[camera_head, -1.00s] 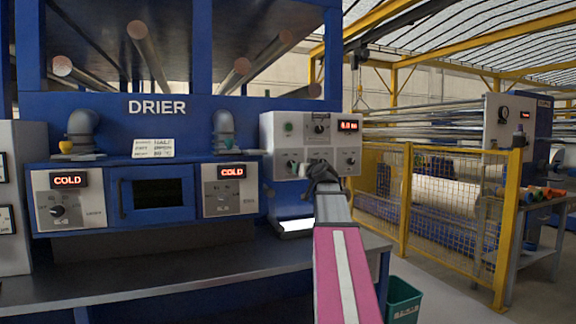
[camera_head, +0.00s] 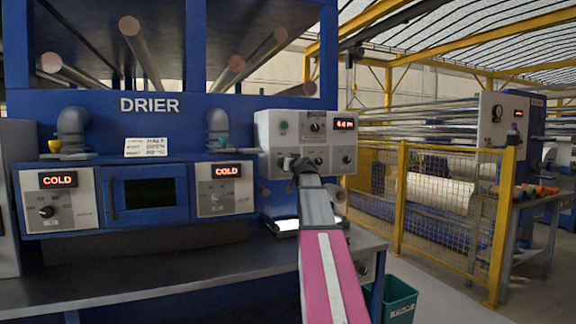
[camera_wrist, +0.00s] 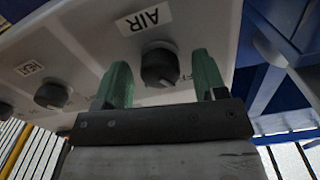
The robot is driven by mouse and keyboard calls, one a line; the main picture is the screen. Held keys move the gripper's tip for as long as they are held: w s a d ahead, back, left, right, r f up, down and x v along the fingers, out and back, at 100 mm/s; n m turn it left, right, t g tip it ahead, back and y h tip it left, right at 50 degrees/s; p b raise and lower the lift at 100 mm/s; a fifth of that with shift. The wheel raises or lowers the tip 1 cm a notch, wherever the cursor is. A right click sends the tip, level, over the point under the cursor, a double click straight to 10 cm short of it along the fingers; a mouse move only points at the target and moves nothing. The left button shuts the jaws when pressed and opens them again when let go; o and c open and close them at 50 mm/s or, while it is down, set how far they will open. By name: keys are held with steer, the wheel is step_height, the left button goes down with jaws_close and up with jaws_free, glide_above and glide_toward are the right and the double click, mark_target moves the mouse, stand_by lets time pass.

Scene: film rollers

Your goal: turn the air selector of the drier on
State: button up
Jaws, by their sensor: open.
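The air selector is a dark round knob (camera_wrist: 158,64) under a plate marked AIR (camera_wrist: 143,19) in the wrist view. It sits on the light control panel (camera_head: 265,131) at the drier's right side. A pale mark shows on the knob's lower right; the small lettering beside it is unreadable. My gripper (camera_wrist: 162,82) is open, with one green finger on each side of the knob and gaps showing. Whether the fingertips reach past the knob's face I cannot tell. In the head view my gripper (camera_head: 301,165) covers the panel's lower left, hiding the knob.
A knob marked HEAT (camera_wrist: 52,95) and another knob sit beside it in the wrist view. The panel also carries a green button (camera_head: 283,127) and a red display (camera_head: 344,124). A bench (camera_head: 150,272) runs below the drier. A yellow mesh fence (camera_head: 430,205) stands right.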

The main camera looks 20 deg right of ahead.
steer(key=shift+w, duration=0.25)
steer(key=c, duration=0.9)
steer(key=shift+m, duration=0.4)
steer(key=m, duration=0.5)
steer(key=shift+m, duration=0.3)
steer(key=m, duration=0.5)
steer(key=shift+m, duration=0.4)
